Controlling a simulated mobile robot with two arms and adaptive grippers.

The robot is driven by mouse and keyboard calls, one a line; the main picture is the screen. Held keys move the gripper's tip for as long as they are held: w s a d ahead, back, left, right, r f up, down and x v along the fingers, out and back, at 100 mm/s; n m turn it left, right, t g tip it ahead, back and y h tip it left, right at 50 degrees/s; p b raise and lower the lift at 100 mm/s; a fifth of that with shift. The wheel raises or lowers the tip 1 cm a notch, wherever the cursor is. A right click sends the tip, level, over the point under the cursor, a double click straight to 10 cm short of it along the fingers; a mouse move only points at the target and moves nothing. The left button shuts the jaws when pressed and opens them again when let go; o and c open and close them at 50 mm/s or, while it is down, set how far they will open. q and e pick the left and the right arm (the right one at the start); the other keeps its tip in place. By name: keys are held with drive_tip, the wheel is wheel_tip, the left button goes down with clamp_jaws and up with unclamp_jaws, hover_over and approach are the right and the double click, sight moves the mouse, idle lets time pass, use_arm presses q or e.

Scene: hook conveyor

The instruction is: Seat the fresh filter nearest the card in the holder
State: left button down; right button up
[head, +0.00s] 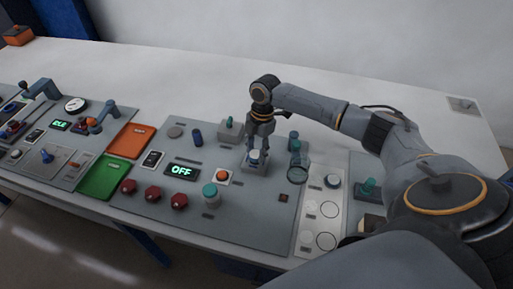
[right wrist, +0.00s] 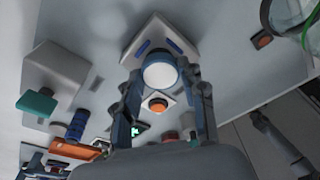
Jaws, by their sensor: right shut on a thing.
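My right gripper (head: 256,152) points down over the panel, its fingers closed around a small round filter with a white face and a blue side (head: 254,155). In the right wrist view the white disc (right wrist: 160,76) sits between the two fingers. A pale grey block that looks like the holder (right wrist: 152,40) is right behind it, with dark blue slots. I cannot tell whether the filter is seated in it or just above it. A white strip (head: 304,250) to the right carries a round disc piece (head: 333,181) and several circles. I cannot identify the card. My left gripper is out of view.
Close to my gripper stand a clear round glass piece (head: 298,174), a teal-topped grey block (head: 230,128) and a blue ribbed cylinder (head: 197,137). Red knobs (head: 152,194) and a display reading OFF (head: 182,171) lie in front. The table behind the panels is mostly clear.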

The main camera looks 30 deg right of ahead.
drive_tip(key=shift+f, duration=0.25)
drive_tip(key=shift+p, duration=0.5)
idle(0.9)
drive_tip(key=shift+f, duration=0.25)
idle(0.5)
drive_tip(key=shift+f, duration=0.3)
idle(0.6)
drive_tip(key=shift+s+f+p, duration=0.1)
drive_tip(key=shift+p, duration=0.2)
idle(1.2)
drive_tip(key=o, duration=1.5)
